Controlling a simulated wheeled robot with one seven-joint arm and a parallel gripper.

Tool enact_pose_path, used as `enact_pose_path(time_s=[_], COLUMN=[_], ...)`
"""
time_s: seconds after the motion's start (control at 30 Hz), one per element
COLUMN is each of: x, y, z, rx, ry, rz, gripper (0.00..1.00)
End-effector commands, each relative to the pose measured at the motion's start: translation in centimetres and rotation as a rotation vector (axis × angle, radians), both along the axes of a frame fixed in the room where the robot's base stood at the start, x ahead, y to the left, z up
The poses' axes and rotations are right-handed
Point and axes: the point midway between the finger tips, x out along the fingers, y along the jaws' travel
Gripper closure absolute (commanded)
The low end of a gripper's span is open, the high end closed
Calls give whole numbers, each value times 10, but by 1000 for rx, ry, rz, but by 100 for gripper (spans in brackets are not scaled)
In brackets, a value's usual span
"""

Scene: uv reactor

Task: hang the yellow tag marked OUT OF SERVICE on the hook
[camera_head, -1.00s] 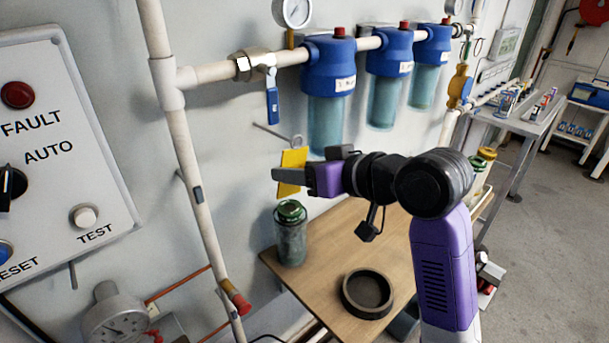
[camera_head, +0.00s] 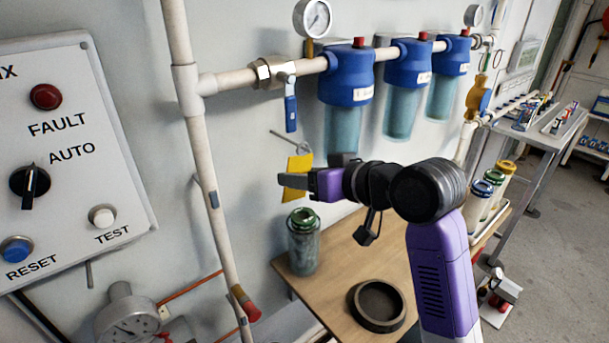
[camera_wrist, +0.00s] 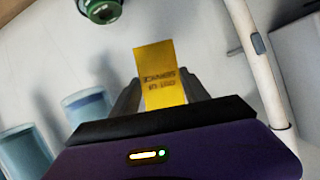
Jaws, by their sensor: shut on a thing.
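The yellow tag (camera_head: 300,164) is held at the tips of my gripper (camera_head: 292,182), in front of the wall. It also shows in the wrist view (camera_wrist: 160,70), between the two fingers, with dark lettering that appears upside down there. The hook (camera_head: 288,138) is a thin metal rod sticking out from the wall, just above the tag. A small ring (camera_head: 304,147) shows at the tag's top, close to the rod's outer end. I cannot tell whether the ring is around the rod or only near it.
A jar with a green lid (camera_head: 303,241) stands on the wooden table (camera_head: 335,262) below my gripper, beside a dark round ring (camera_head: 377,304). A blue valve handle (camera_head: 291,112) hangs above the hook. A vertical pipe (camera_head: 207,180) and control panel (camera_head: 75,160) are left.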

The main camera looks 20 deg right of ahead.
Motion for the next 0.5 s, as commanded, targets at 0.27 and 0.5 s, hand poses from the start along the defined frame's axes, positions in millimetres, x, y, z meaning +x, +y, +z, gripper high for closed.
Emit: enact_pose_path(time_s=[0.27, 0.5], x=[0, 0], y=[0, 0], z=[0, 0], rx=[0, -1], ry=[0, 0], rz=[0, 0], gripper=[85, 23])
